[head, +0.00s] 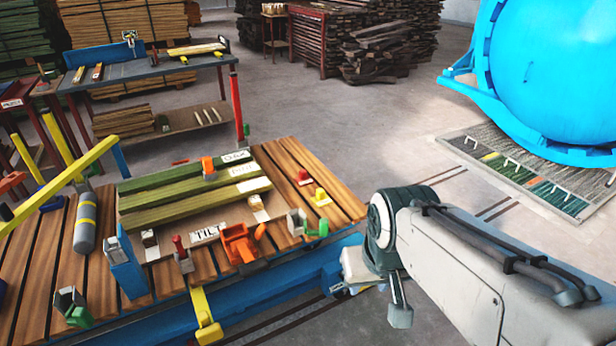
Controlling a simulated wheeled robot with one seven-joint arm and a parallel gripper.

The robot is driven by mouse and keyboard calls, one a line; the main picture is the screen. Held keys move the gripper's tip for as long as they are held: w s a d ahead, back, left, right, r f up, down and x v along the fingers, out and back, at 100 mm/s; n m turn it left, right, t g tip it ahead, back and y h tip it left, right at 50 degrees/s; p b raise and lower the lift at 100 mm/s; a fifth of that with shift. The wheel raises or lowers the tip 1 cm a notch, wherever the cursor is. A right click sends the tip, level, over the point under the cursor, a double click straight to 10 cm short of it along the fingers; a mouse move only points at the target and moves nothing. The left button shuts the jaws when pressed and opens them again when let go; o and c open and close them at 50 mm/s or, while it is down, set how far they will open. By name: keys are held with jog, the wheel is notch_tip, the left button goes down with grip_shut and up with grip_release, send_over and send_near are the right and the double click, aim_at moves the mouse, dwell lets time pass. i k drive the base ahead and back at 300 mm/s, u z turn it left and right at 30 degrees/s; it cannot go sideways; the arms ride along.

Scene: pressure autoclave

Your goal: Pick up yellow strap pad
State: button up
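A yellow strap-like piece (205,318) hangs over the front edge of the slatted wooden table (40,262), its lower end a thick yellow block. It looks like the yellow strap pad, but I cannot be sure. My arm reaches in from the lower right and bends down beside the table's right front corner. What seems to be my gripper (343,289) is low beside the blue table frame, to the right of the yellow piece and apart from it. Its fingers are too small and partly hidden to tell if they are open or shut.
Green boards (190,190), an orange clamp (238,243), a grey cylinder (85,222) and a small yellow knob (320,195) lie on the table. A yellow bar (62,183) rises at the left. A blue autoclave (560,75) stands far right. Open floor lies between.

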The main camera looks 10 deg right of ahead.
aim_at(321, 199)
jog(key=z, duration=0.3)
jog(key=i, duration=1.2)
jog(key=z, duration=0.15)
